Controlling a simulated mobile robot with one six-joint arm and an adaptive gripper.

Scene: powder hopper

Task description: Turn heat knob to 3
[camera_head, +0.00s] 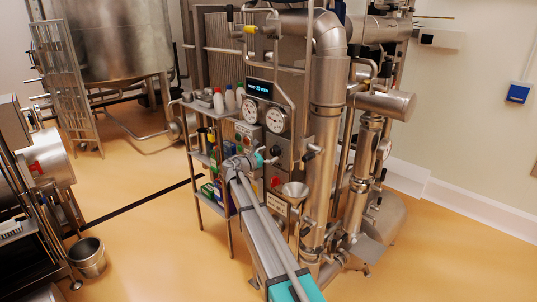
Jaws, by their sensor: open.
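The control panel (247,134) is on the front of the steel machine in the middle of the camera_head view. It carries two round white gauges, a left one (252,111) and a right one (276,120), below a dark display (258,87) with blue text. My arm reaches up from the bottom to the panel. My gripper (274,153) is small and dark beyond the teal wrist ring, close to the panel below the right gauge. It is open. I cannot make out the heat knob or its setting; my gripper and wrist cover part of the panel. I cannot tell whether the gripper touches anything.
A shelf rack (197,165) with several bottles stands left of the panel. A steel funnel (294,191) and a thick vertical pipe (325,130) are close on the right. A bucket (87,257) stands at lower left. Orange floor is clear between the bucket and rack.

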